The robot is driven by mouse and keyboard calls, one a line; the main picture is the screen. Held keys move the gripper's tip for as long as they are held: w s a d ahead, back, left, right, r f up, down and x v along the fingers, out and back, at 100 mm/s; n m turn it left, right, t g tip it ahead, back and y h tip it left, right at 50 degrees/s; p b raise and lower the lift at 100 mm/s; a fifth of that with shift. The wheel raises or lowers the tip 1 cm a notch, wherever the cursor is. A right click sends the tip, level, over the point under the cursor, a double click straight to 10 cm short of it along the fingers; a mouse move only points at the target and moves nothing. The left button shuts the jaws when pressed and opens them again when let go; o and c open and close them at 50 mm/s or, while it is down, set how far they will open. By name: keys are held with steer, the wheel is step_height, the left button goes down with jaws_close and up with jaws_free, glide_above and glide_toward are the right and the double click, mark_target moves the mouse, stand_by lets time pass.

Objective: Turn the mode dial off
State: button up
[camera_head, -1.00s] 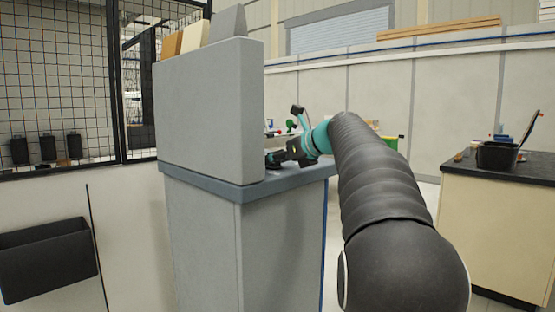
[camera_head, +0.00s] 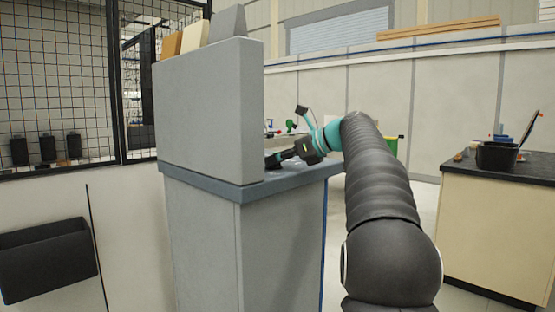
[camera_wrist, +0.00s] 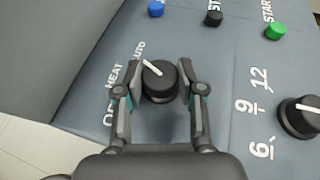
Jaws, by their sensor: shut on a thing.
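The mode dial (camera_wrist: 160,84) is a black round knob with a white pointer line, on a grey panel. Its pointer aims up-left, at the AUTO label. HEAT is printed lower left of AUTO, and a partly hidden label starting with O is below that. My gripper (camera_wrist: 161,76) has one finger on each side of the knob and is shut on it. In the head view my gripper (camera_head: 283,157) is at the grey machine's top, partly behind its tall panel; the dial is hidden there.
A second black knob (camera_wrist: 301,117) with numbers 6, 9 and 12 is to the right. Blue (camera_wrist: 156,9), black (camera_wrist: 213,18) and green (camera_wrist: 275,30) buttons line the far side. The grey machine's upright panel (camera_head: 210,110) stands left of my arm.

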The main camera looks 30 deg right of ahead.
steer(key=shift+w+d+n+g+y, duration=0.15)
steer(key=shift+n+g+y, duration=0.85)
steer(key=shift+n, duration=0.2)
steer(key=shift+n+g+y, duration=0.7)
steer(key=shift+n+g, duration=0.1)
steer(key=shift+n, duration=0.1)
steer(key=o, duration=1.2)
steer(key=shift+c, duration=0.2)
steer(key=shift+m+t+h, duration=0.7)
steer(key=shift+m+t, duration=0.1)
steer(key=shift+m, duration=0.1)
